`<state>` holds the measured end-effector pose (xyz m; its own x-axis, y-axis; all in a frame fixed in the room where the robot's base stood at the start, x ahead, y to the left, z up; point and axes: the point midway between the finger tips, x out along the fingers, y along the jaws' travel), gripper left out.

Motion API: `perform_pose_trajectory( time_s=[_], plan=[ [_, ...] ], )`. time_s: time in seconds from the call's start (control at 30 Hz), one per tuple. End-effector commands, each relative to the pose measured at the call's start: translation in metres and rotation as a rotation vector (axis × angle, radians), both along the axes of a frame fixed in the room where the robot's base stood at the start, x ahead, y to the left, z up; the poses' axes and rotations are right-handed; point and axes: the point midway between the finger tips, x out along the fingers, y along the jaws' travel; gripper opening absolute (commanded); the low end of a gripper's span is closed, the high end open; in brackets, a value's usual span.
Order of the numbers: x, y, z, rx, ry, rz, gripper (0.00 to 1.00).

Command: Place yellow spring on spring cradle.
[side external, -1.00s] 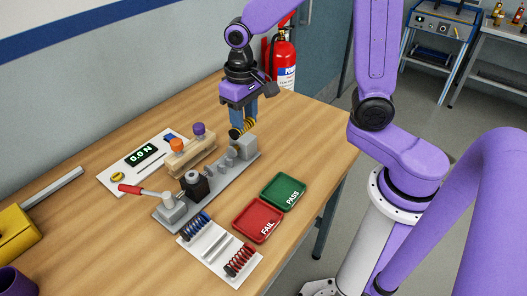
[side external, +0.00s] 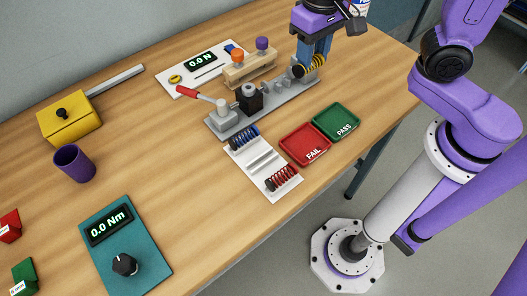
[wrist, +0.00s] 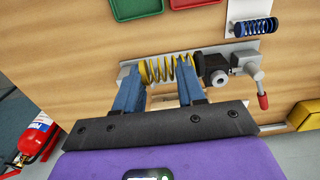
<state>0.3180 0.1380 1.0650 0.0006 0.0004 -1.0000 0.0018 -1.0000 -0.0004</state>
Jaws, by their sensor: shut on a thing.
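My gripper (side external: 313,60) is shut on the yellow spring (side external: 310,67), whose coils lie sideways between the blue fingers. In the wrist view the yellow spring (wrist: 160,70) spans between the fingertips. It is over the far right end of the grey test fixture (side external: 235,125), in front of its end block. The grey cradle blocks (side external: 277,87) stand along the fixture. The spring and fingers hide part of the fixture in the wrist view, and I cannot tell whether the spring touches it.
A red-handled lever (side external: 200,94) and black block (side external: 249,99) stand at the fixture's left. A white rack (side external: 240,155) holds a blue (side external: 244,137) and a red spring (side external: 281,178). Red FAIL (side external: 305,158) and green PASS (side external: 336,122) trays lie in front.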

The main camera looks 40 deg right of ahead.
Motion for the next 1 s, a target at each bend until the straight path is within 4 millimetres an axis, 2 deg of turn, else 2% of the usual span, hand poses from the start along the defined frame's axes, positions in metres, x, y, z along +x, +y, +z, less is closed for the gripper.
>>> perform_pose_trajectory(
  time_s=[0.03, 0.2, 0.4, 0.5, 0.7, 1.0],
  plan=[
    [-0.016, 0.012, 0.004, 0.003, -0.003, 0.012, 0.10],
    [-0.065, 0.038, 0.012, 0.003, -0.003, 0.013, 0.10],
    [-0.113, 0.052, 0.015, 0.002, -0.001, 0.008, 0.10],
    [-0.129, 0.054, 0.015, 0.002, -0.001, 0.005, 0.10],
    [-0.142, 0.055, 0.015, 0.000, 0.000, -0.001, 0.10],
    [-0.143, 0.055, 0.014, -0.001, 0.001, -0.002, 0.10]
  ],
)
